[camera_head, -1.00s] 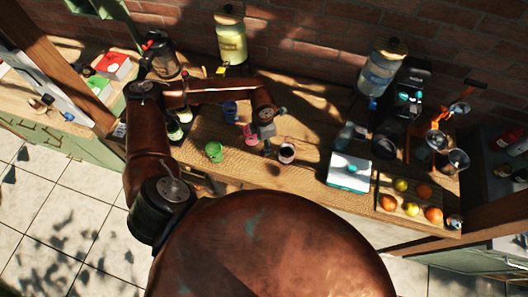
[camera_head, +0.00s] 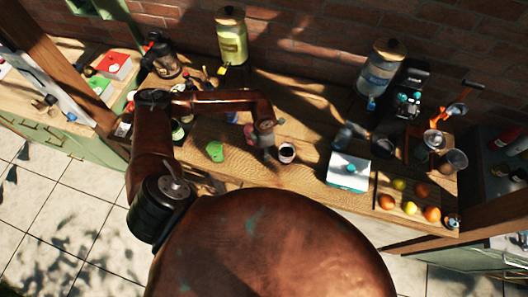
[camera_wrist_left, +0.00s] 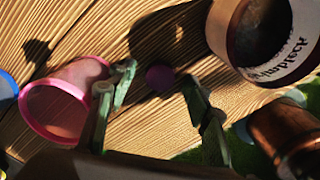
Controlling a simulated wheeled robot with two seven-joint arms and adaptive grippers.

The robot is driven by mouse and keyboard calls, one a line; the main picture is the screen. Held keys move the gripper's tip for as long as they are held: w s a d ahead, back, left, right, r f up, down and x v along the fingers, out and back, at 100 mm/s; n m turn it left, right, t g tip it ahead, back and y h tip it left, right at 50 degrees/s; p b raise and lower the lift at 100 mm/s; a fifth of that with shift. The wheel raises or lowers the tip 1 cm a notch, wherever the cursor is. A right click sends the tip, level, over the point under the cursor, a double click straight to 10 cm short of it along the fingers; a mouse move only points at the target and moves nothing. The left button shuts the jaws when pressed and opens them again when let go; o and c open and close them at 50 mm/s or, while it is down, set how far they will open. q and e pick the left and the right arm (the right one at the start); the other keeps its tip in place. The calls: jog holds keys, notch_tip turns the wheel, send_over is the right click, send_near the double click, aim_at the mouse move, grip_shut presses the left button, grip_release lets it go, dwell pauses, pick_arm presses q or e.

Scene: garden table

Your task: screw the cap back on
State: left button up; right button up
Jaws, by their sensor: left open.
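A small round purple piece (camera_wrist_left: 160,78), which may be the cap, lies on the wooden table in the left wrist view. My left gripper (camera_wrist_left: 159,80) is open, with a green-edged finger on either side of this piece and nothing clasped. In the head view my left gripper (camera_head: 268,153) points down at the table beside the white cup (camera_head: 287,152) and hides the piece. A clear bottle (camera_head: 343,137) stands farther right; I cannot tell whether it has a cap. My right gripper is not in view.
The white cup with lettering (camera_wrist_left: 285,65) and dark contents is close to the right finger. A pink cup (camera_wrist_left: 62,105) is close to the left finger. A white box (camera_head: 349,172) and a fruit tray (camera_head: 378,204) are right.

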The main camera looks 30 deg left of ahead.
pick_arm(q)
jog(key=c, duration=0.8)
jog(key=shift+r, duration=0.1)
jog(key=shift+r+b, duration=0.45)
jog(key=shift+r, duration=0.15)
jog(key=s+a+r+b, duration=0.3)
jog(key=s+r+b, duration=0.1)
jog(key=s+r, duration=0.7)
jog(key=s, duration=0.2)
jog(key=shift+s+r+b, duration=0.3)
jog(key=shift+s+r, duration=0.05)
jog(key=shift+a, duration=0.1)
